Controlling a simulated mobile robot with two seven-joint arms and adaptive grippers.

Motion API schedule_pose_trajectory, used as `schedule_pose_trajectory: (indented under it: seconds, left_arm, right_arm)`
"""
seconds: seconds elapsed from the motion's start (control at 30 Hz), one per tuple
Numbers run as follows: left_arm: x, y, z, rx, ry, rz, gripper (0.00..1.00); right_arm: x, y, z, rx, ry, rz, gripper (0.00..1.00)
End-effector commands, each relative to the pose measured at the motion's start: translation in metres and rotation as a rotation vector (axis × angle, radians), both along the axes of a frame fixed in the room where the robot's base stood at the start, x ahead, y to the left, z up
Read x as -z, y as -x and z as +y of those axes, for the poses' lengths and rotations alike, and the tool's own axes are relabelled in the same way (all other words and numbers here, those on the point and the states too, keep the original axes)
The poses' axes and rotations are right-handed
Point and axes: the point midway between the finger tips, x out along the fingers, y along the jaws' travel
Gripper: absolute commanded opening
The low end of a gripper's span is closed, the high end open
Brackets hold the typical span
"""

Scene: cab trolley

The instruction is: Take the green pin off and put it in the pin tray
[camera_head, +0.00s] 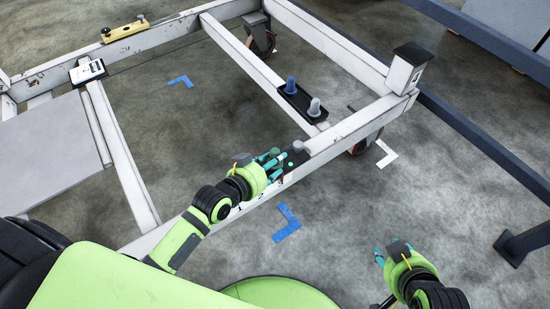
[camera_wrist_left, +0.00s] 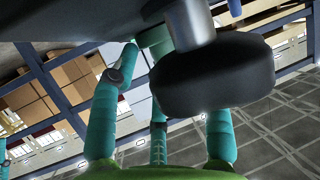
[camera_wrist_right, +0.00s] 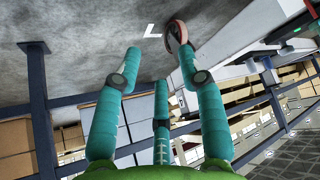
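My left gripper (camera_head: 274,164) is at the near rail of the trolley, over a dark plate (camera_head: 292,178). Its teal fingers are spread apart, with no clear grip on anything. A grey pin (camera_head: 298,147) stands just beyond the fingers. In the left wrist view a large dark round knob (camera_wrist_left: 215,78) covers part of the right finger. A green cylinder (camera_wrist_left: 155,42), likely the green pin, shows behind it near the top; fingers mostly hide it in the head view. The black pin tray (camera_head: 302,101) holds a blue pin (camera_head: 291,85) and a pale grey pin (camera_head: 314,107). My right gripper (camera_head: 388,250) is open and empty.
The white trolley frame (camera_head: 245,60) surrounds open floor, and its corner post (camera_head: 408,68) rises at the right. A dark blue rail (camera_head: 480,135) runs along the right.

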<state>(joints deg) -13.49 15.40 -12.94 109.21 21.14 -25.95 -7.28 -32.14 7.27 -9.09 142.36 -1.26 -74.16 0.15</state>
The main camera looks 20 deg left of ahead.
Motion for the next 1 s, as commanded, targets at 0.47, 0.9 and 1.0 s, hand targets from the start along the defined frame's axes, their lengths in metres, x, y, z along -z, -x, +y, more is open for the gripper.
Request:
schedule_pose_trajectory:
  seconds: [0.47,0.9,1.0]
  left_arm:
    - [-0.007,-0.005,0.003,-0.007,-0.002,-0.022,0.04]
    - [-0.020,-0.004,0.003,-0.006,-0.001,-0.019,0.04]
    - [-0.027,-0.004,0.003,-0.006,-0.002,-0.020,0.04]
  right_arm:
    - [0.000,0.000,0.000,0.000,0.000,0.002,0.40]
    - [0.015,0.036,-0.013,0.024,0.030,0.187,0.40]
    - [0.020,0.056,-0.019,0.037,0.045,0.286,0.40]
